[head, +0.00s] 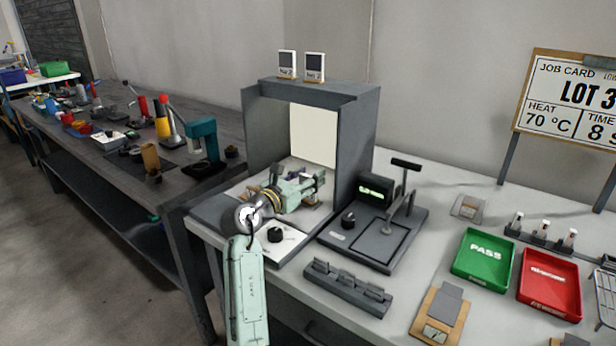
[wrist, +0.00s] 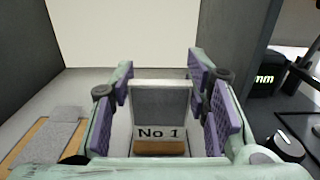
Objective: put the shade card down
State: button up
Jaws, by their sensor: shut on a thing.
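The shade card (wrist: 160,104) is a grey plate with a "No 1" label and a brown foot. It stands upright between the purple finger pads of my gripper (wrist: 163,92) in the wrist view. My gripper is shut on it. In the head view my gripper (head: 312,184) is low inside the grey viewing booth (head: 362,130), in front of its pale lit back panel (head: 313,133). The card is mostly hidden there. I cannot tell whether its foot touches the booth floor.
A grey swatch on a brown board (wrist: 47,140) lies left of the card. Two more numbered cards (head: 287,64) (head: 314,66) stand on the booth's roof. A dark device with a lever (head: 375,235) is right of the booth. A slotted rack (head: 346,288) lies in front.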

jog(key=shift+f, duration=0.25)
jog(key=o, duration=1.1)
jog(key=shift+f, duration=0.1)
jog(key=shift+o, duration=0.2)
